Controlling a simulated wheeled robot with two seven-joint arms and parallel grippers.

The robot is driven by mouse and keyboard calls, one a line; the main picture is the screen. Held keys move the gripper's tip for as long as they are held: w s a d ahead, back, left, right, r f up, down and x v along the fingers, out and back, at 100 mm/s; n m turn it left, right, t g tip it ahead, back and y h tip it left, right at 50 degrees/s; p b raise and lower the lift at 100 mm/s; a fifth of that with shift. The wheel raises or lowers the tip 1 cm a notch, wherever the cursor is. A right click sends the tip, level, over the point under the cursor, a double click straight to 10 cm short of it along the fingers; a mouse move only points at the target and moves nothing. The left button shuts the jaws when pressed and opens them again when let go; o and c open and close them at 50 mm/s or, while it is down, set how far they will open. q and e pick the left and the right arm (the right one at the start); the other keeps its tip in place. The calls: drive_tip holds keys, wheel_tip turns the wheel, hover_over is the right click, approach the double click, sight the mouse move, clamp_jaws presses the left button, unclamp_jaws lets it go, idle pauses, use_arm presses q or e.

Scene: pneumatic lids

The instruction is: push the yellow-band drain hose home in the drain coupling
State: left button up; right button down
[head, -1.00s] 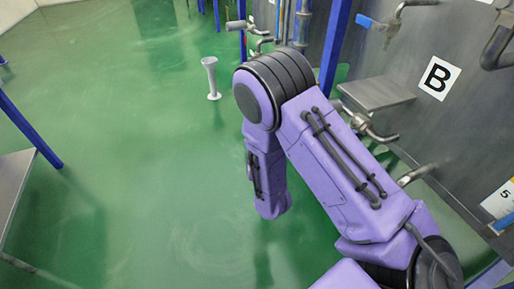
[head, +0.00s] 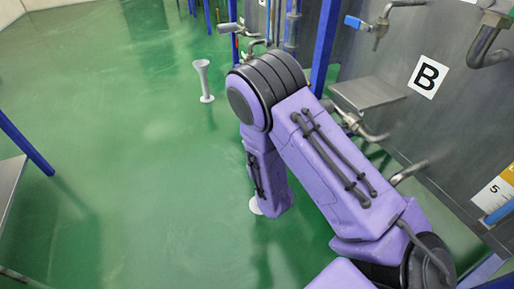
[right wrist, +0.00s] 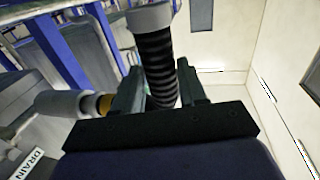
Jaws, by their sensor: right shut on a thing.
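In the right wrist view my right gripper (right wrist: 158,82) is shut on a black ribbed hose (right wrist: 156,58), which runs between its two fingers. A grey collar (right wrist: 150,17) sits on the hose at the top of that view. A grey pipe fitting (right wrist: 64,103) comes in from the left, with a yellow band (right wrist: 104,104) at its end beside the left finger. I cannot tell whether the band touches the held hose or how deep anything is seated. A DRAIN label (right wrist: 27,163) is at the lower left. In the head view my right arm hides its hand. My left gripper is not in view.
A steel tank panel marked B (head: 428,76) stands on the right, with valves, pipes and a small shelf (head: 366,93). A pale flared stand (head: 203,80) is on the green floor (head: 120,150). A table edge (head: 10,185) shows at left; the floor between is clear.

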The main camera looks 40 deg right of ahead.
drive_tip(key=shift+s+d, duration=0.2)
drive_tip(key=shift+d, duration=0.5)
drive_tip(key=c, duration=0.5)
unclamp_jaws()
drive_tip(key=shift+c, duration=0.2)
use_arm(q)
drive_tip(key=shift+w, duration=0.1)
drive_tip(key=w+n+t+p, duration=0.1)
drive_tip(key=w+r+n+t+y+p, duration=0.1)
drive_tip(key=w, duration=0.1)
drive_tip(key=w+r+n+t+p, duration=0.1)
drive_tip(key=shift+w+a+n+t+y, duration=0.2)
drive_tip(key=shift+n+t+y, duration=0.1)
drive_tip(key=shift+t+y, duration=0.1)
use_arm(e)
drive_tip(key=v, duration=1)
drive_tip(key=shift+s, duration=0.25)
drive_tip(key=shift+a, duration=0.2)
